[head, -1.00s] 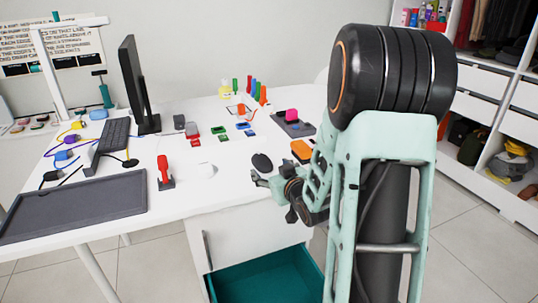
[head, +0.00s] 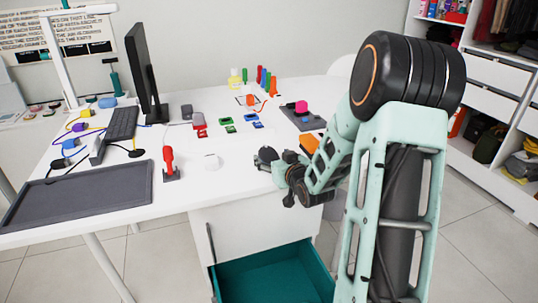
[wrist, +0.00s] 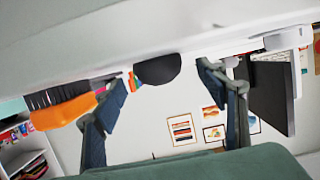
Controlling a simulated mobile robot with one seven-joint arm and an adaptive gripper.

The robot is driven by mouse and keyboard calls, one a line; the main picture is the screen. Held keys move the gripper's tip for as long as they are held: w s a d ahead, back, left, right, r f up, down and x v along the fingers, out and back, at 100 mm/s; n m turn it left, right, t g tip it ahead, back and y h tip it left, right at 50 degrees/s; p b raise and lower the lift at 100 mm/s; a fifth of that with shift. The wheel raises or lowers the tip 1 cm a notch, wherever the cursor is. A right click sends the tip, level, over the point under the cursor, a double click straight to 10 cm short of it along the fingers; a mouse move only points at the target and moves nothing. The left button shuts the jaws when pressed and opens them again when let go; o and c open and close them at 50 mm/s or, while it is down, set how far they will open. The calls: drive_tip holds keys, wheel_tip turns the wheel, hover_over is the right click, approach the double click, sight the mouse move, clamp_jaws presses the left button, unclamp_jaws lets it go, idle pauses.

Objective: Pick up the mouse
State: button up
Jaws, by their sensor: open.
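The black mouse (head: 266,154) lies on the white desk near its front edge. It also shows in the wrist view (wrist: 158,68) as a dark rounded shape between my fingertips, further ahead. My gripper (head: 268,164) is low over the desk's front edge, right at the mouse in the head view, and partly covers it. In the wrist view my gripper (wrist: 162,78) has its two fingers spread wide, one on each side of the mouse, with nothing held. Whether a finger touches the mouse cannot be told.
An orange item (head: 309,142) is just right, behind my arm. A monitor (head: 146,75) and keyboard (head: 122,123) are at left. An open teal drawer (head: 275,275) is below the desk edge.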

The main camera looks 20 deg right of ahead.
sight(269, 153)
drive_tip(key=x, duration=0.4)
drive_tip(key=shift+w+r, duration=0.1)
drive_tip(key=shift+r, duration=0.05)
drive_tip(key=shift+c, duration=0.4)
drive_tip(key=c, duration=1.2)
drive_tip(key=shift+c, duration=0.2)
drive_tip(key=shift+r, duration=0.1)
